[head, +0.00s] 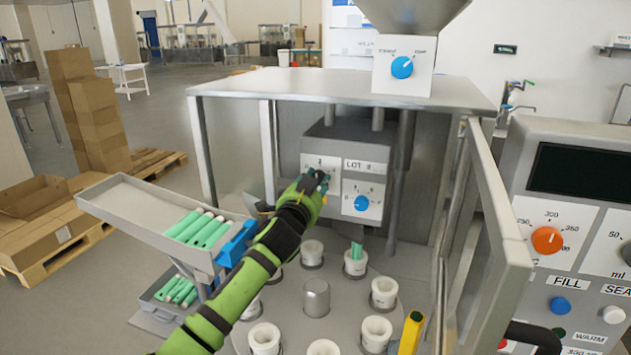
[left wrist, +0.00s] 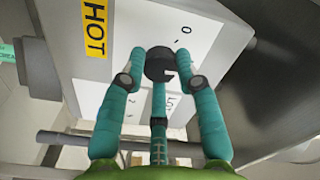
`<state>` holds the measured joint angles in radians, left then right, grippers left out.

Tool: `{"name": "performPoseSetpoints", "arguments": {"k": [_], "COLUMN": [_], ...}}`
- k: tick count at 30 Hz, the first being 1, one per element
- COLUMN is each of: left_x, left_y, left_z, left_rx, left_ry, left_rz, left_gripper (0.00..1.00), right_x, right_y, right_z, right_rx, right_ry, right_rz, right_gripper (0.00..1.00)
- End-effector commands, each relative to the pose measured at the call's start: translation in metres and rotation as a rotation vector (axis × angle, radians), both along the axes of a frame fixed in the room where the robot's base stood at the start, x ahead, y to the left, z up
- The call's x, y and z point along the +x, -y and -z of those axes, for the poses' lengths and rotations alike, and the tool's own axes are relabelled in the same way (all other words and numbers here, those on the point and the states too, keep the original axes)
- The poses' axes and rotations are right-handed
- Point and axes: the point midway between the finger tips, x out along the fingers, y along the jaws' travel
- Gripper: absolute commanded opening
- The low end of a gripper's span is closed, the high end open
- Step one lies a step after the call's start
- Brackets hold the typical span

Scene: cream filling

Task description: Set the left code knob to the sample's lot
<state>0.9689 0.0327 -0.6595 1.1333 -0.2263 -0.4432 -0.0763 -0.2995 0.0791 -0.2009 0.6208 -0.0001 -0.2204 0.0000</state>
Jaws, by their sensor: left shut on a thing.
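The left code knob (left wrist: 160,66) is dark, on a white dial plate (head: 311,160) of the grey stamping box (head: 345,137); my gripper hides it in the head view. My left gripper (head: 319,178) is shut on it. In the left wrist view its teal fingers (left wrist: 160,82) close around the knob from both sides, and a 0 and a 5 show on the plate. Which mark the knob points to is unclear. Beside it, a blue knob (head: 362,203) sits on a second dial plate. A LOT label (head: 367,165) is above that; its character is too small to read surely.
Below is a turntable (head: 330,327) with white cups, one holding a green piece (head: 356,250). An open glass door (head: 487,210) stands at the right. A tray (head: 140,207) with green tubes is at the left. A yellow HOT label (left wrist: 95,28) is close to my fingers.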

Motion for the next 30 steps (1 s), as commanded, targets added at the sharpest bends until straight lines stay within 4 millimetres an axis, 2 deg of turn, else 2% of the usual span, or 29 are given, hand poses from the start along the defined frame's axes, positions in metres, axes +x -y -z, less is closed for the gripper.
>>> {"name": "performPoseSetpoints", "arguments": {"k": [1,20,21,22,23,30], "left_x": [0.0009,0.0009,0.0009,0.0009,0.0009,0.0005], "left_y": [-0.0027,-0.0027,-0.0027,-0.0027,-0.0025,-0.0013], "left_z": [0.0060,0.0065,0.0065,0.0065,0.0063,0.0026], "left_rx": [0.019,0.064,0.064,0.064,0.063,0.061], "left_ry": [-0.007,0.008,0.008,0.008,0.008,0.014], "left_rz": [-0.007,-0.007,-0.007,-0.007,-0.006,-0.004], "left_gripper": [0.00,0.00,0.40,0.52,0.56,0.56], "right_x": [0.0000,-0.0003,-0.0003,-0.0003,-0.0003,-0.0004], "right_y": [-0.0003,0.0001,0.0001,0.0001,0.0001,0.0002], "right_z": [-0.0007,-0.0014,-0.0014,-0.0014,-0.0014,-0.0016], "right_rx": [0.000,0.000,0.000,0.000,0.000,0.000], "right_ry": [0.000,-0.001,-0.001,-0.001,-0.001,-0.001], "right_rz": [0.001,0.002,0.002,0.002,0.002,0.002], "right_gripper": [0.40,0.40,0.40,0.40,0.40,0.40]}}
